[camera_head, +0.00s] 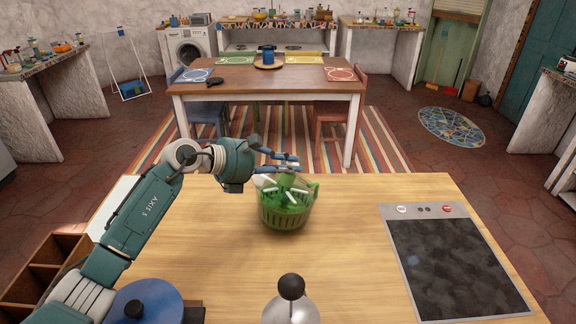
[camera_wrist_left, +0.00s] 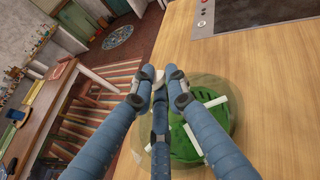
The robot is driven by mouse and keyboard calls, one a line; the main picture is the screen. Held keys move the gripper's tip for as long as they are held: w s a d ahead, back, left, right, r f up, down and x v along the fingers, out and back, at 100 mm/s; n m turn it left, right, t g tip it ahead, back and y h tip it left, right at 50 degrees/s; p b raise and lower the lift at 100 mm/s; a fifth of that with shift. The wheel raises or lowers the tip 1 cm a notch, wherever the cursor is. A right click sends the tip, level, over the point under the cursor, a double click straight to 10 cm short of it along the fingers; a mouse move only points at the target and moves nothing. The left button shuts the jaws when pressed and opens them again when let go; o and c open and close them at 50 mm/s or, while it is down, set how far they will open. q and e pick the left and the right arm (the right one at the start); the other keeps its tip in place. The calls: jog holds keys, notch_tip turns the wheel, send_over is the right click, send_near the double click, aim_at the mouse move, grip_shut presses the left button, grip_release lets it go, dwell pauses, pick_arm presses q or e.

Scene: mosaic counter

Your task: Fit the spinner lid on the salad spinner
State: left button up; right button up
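The salad spinner (camera_head: 287,212) is a green slatted bowl standing upright on the wooden counter. White bars lie across its top, and green contents show inside. In the left wrist view the spinner (camera_wrist_left: 186,145) sits below the fingers, with a clear round rim around the green and white bars. I cannot tell whether this clear part is the lid or the bowl. My left gripper (camera_head: 285,161) is just above and behind the spinner's far rim. Its blue fingers converge in the left wrist view (camera_wrist_left: 159,76), with a small pale patch by the tips; contact is unclear. My right gripper is out of view.
A black cooktop (camera_head: 455,265) lies on the right. A blue round lid with a black knob (camera_head: 150,302) is at front left, by a wooden compartment box (camera_head: 42,268). A silver vessel with a black knob (camera_head: 291,308) stands at front centre. Counter around the spinner is clear.

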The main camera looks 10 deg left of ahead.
pick_arm(q)
jog(key=o, duration=0.4)
jog(key=shift+s+f, duration=0.1)
jog(key=shift+f, duration=0.15)
jog(key=shift+c, duration=0.2)
jog(key=shift+w, duration=0.2)
jog(key=v, duration=1.2)
